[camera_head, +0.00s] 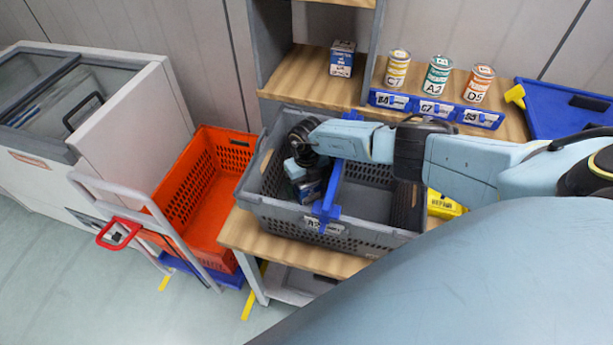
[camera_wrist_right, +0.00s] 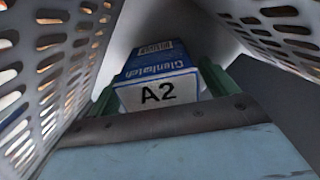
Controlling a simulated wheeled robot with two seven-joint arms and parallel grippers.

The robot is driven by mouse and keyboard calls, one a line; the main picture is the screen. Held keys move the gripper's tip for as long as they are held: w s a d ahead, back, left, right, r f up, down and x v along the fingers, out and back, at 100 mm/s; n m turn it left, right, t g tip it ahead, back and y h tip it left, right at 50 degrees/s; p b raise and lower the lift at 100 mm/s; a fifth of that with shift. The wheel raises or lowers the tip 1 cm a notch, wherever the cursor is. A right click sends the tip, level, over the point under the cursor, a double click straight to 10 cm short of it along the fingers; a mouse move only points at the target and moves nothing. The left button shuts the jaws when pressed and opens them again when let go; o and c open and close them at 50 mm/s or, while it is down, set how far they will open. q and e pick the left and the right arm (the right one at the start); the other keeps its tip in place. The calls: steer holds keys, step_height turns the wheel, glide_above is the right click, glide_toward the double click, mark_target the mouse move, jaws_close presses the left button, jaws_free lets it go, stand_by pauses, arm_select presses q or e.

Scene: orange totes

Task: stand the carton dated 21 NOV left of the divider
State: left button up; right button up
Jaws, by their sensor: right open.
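The grey crate (camera_head: 275,215) stands on a wooden bench, with a blue divider (camera_head: 333,190) across its middle. My right gripper (camera_head: 297,172) reaches down into the compartment left of the divider. A blue and white carton (camera_head: 311,190) is in that compartment, partly hidden by the gripper. In the right wrist view the carton (camera_wrist_right: 160,75) shows a white face marked A2, between my open green fingers. I cannot see whether they touch it. No date is readable on it. Another blue and white carton (camera_head: 342,60) stands on the wooden shelf; its print is too small to read. My left gripper is out of view.
Several cans, including a green one (camera_head: 437,76), stand on the bench behind blue labels. An orange tote (camera_head: 190,195) stands on a trolley left of the crate. The compartment right of the divider looks empty where visible. A yellow item (camera_head: 445,205) lies right of the crate.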

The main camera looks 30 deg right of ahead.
steer(key=shift+r, duration=0.2)
step_height(320, 180, up, 12)
steer(key=p, duration=0.2)
steer(key=shift+p, duration=0.3)
